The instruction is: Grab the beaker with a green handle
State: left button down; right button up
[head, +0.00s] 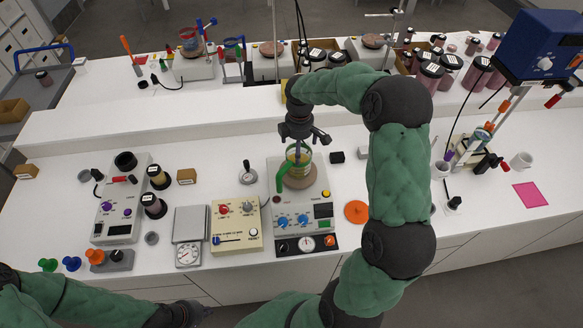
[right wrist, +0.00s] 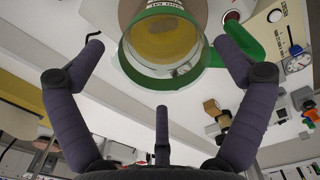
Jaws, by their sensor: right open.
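The beaker with a green handle (head: 297,156) is clear glass with a green rim and yellow contents. It stands upright on the round brown plate of a grey device (head: 300,212) in the head view. Its handle (head: 282,178) points to the lower left. My right gripper (head: 304,136) is open just above the beaker. In the right wrist view the beaker (right wrist: 165,45) is beyond and between the spread fingers, with the right finger overlapping the handle; contact cannot be told. My left gripper (head: 186,313) is low at the bottom edge, away from the beaker; its jaws are unclear.
A cream control box (head: 236,226) and a scale (head: 189,237) stand left of the device. An orange disc (head: 356,211) lies to its right. Dark-lidded jars (head: 432,75) crowd the back shelf. A pink sheet (head: 530,195) lies at right, with bare bench before it.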

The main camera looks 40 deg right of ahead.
aim_at(292, 169)
jog(key=f, duration=0.3)
jog(key=shift+s+a+f, duration=0.15)
jog(key=shift+s+f, duration=0.1)
jog(key=shift+f, duration=0.05)
jog(key=shift+w+f, duration=0.1)
jog(key=shift+f, duration=0.45)
jog(key=c, duration=1.4)
jog(key=shift+r, duration=0.15)
